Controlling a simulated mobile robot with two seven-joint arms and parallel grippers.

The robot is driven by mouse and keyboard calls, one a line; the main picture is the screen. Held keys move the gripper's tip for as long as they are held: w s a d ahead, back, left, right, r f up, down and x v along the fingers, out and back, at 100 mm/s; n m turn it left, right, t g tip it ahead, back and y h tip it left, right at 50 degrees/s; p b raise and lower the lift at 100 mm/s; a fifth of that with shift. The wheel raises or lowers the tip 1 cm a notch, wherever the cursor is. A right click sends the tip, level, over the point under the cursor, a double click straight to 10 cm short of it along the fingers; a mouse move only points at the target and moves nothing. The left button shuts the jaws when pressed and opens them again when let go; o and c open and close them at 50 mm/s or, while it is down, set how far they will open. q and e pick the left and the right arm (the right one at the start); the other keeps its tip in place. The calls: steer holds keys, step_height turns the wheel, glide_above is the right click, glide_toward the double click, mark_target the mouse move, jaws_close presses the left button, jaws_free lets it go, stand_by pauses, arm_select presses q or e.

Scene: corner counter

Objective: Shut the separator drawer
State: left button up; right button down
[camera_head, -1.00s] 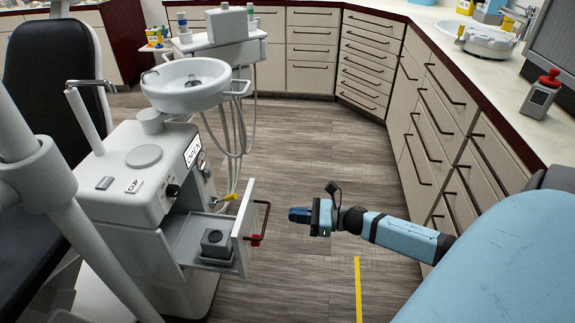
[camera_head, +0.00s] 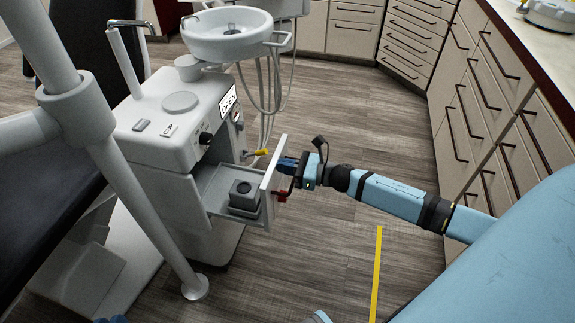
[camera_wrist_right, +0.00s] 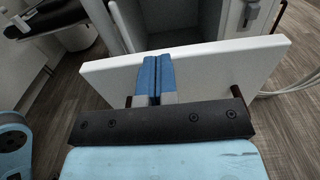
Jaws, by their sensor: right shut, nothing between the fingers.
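The separator drawer (camera_head: 213,180) stands open from the white dental unit (camera_head: 165,125), with a dark grey box-like part (camera_head: 243,195) inside. Its white front panel (camera_head: 270,178) faces right and also shows in the right wrist view (camera_wrist_right: 235,65). The drawer's dark handle with a red piece (camera_head: 282,193) is on the front's outer side. My right gripper (camera_head: 287,163) is shut and empty, its blue fingertips (camera_wrist_right: 157,75) at the outer face of the front, by the handle. I cannot tell whether they touch. Only blue tips of my left gripper (camera_head: 110,320) show at the bottom edge.
A white basin (camera_head: 228,38) and hanging hoses are above and behind the drawer. A pole (camera_head: 130,180) and a dark chair (camera_head: 35,190) are at left. Cabinets (camera_head: 490,100) line the right. The floor right of the drawer is clear.

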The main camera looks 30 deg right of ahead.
steer(key=shift+w, duration=0.1)
